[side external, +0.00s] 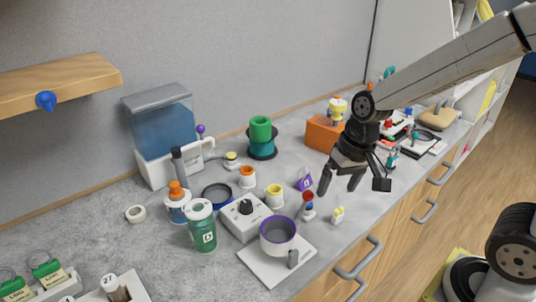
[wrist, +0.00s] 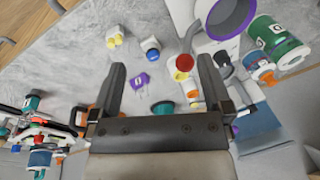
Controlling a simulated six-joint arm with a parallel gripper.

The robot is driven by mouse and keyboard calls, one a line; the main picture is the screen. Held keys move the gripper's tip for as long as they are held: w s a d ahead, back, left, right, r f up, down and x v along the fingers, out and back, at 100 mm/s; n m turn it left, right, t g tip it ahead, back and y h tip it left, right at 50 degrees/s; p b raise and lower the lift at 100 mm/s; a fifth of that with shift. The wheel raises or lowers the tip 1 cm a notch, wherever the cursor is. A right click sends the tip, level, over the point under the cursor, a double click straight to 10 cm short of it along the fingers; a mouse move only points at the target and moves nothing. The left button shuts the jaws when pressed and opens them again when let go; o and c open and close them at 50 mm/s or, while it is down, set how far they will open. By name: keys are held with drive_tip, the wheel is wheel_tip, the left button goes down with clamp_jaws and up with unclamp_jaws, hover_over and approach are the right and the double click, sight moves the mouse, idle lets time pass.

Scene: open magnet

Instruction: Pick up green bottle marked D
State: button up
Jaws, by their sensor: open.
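The green bottle (side external: 203,236) with a white cap and a white label reading D stands upright on the grey bench. It also shows at the upper right of the wrist view (wrist: 272,34). My gripper (side external: 338,184) is open and empty above the bench, well to the right of the bottle and apart from it. In the wrist view my two fingers (wrist: 162,72) are spread, with bench and small items visible between them.
Beside the bottle are an orange-capped blue-and-white bottle (side external: 178,204) and a white box with a black knob (side external: 236,222). A purple-rimmed bowl (side external: 278,242) sits on a white plate between bottle and gripper. A water tank (side external: 160,125) stands behind. Front bench left of the plate is clear.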

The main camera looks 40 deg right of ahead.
drive_tip(key=w+a+m+y, duration=0.2)
drive_tip(key=w+a+m+g+y, duration=0.1)
drive_tip(key=w+a+m, duration=0.2)
drive_tip(key=w+a+m+y, duration=0.2)
drive_tip(key=w+a, duration=0.1)
drive_tip(key=shift+a+f+m+y, duration=0.2)
drive_tip(key=shift+f+m+y, duration=0.1)
drive_tip(key=shift+m, duration=0.1)
drive_tip(key=w+a+m+y, duration=0.6)
drive_tip(key=w+a+m, duration=0.1)
drive_tip(key=w, duration=0.3)
approach(199, 212)
drive_tip(key=f, duration=0.1)
drive_tip(key=w+a+f, duration=0.1)
drive_tip(key=shift+w+a+f+m+t, duration=0.15)
drive_tip(key=shift+w+f+m+t, duration=0.05)
drive_tip(key=shift+f+m+t, duration=0.2)
drive_tip(key=shift+x, duration=1.3)
drive_tip(key=shift+a, duration=0.1)
drive_tip(key=shift+x, duration=2.5)
drive_tip(key=shift+s+r, duration=0.1)
drive_tip(key=shift+s, duration=0.05)
